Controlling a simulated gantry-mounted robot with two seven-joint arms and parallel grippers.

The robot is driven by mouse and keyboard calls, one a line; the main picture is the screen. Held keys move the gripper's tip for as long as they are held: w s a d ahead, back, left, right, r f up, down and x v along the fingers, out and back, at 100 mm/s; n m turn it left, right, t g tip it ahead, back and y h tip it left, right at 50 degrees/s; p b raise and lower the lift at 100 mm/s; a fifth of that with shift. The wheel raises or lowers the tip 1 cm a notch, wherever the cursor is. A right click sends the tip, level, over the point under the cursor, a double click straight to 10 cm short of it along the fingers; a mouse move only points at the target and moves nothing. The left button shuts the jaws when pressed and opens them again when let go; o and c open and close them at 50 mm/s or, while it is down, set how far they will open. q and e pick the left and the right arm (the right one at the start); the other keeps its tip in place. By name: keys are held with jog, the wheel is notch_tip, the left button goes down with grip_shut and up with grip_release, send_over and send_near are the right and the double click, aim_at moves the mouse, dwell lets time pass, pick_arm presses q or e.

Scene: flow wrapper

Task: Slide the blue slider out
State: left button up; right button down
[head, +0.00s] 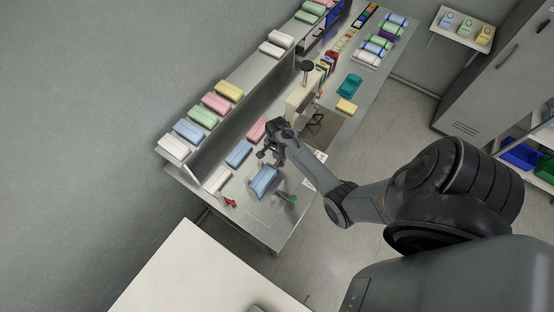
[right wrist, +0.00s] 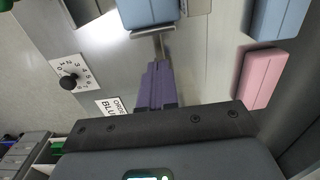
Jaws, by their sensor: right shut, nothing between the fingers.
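A blue block (head: 263,181) with rounded edges lies on the steel table; it also shows at the top of the right wrist view (right wrist: 148,12). A metal T-shaped piece (right wrist: 153,32) sits at its near edge. I cannot tell which part is the slider. My right gripper (head: 268,154) is just behind the block in the head view. In the right wrist view its purple fingers (right wrist: 157,75) are shut and empty, pointing at the metal piece. I cannot tell whether they touch it. My left gripper is not in view.
Another blue block (head: 239,153), a pink block (head: 256,130) and a white block (head: 217,179) lie left of the gripper. A raised shelf with coloured blocks runs behind.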

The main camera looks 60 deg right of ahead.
jog(key=shift+f, duration=0.15)
jog(key=shift+f+b, duration=0.9)
jog(key=shift+f, duration=0.65)
jog(key=shift+d, duration=0.25)
jog(key=shift+d, duration=0.6)
jog(key=shift+s+d+b, duration=0.15)
jog(key=shift+d+b, duration=0.25)
jog(key=shift+d, duration=1.35)
